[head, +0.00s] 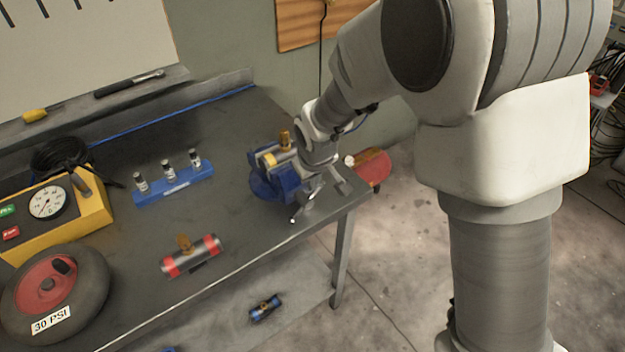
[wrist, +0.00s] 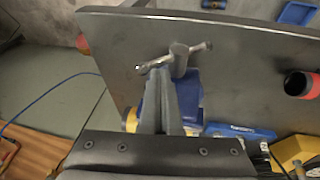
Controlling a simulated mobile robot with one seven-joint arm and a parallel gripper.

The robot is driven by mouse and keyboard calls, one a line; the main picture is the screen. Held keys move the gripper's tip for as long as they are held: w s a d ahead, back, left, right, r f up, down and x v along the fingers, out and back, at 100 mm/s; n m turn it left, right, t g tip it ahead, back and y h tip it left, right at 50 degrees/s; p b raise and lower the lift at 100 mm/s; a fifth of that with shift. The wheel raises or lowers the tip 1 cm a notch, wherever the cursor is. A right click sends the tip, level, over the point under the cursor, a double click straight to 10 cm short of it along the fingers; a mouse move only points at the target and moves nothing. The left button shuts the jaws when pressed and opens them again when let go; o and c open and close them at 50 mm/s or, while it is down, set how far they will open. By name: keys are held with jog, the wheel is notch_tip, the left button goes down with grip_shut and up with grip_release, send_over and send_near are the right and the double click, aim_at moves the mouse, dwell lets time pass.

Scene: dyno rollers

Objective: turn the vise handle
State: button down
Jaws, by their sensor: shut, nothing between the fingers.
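The blue vise (head: 262,185) is at the right end of the dark workbench, partly hidden by my wrist; blue parts of it (wrist: 194,88) show behind my fingers in the wrist view. Its handle (head: 293,218) is a thin metal bar at the bench's front edge; in the wrist view the handle (wrist: 190,51) lies slanted just beyond my fingertips. My gripper (wrist: 166,82) is shut and empty, close to the bar's left part. I cannot tell whether it touches the bar. In the head view my gripper (head: 312,188) is beside the vise.
A blue holder (head: 175,187) with small bottles, a red-banded cylinder (head: 192,256), a yellow gauge box (head: 60,215) and a wheel (head: 55,290) are left on the bench (head: 225,195). A red cylinder (head: 373,166) is beyond the right end. Open floor lies in front.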

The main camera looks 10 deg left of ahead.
aim_at(324, 181)
jog(key=shift+w+d+p, duration=0.15)
jog(key=shift+d+p, duration=0.05)
jog(key=shift+p, duration=0.2)
jog(key=shift+w+d+f+g+y+p, duration=0.15)
jog(key=shift+w+d+g+y+p, duration=0.1)
jog(key=shift+g+y+p, duration=0.35)
jog(key=shift+w+d+f+g+y, duration=0.15)
jog(key=shift+w+f+g+y, duration=0.15)
jog(key=shift+g, duration=0.2)
jog(key=shift+w+d+f+b, duration=0.35)
jog(key=shift+f+b, duration=0.05)
jog(key=shift+b, duration=0.45)
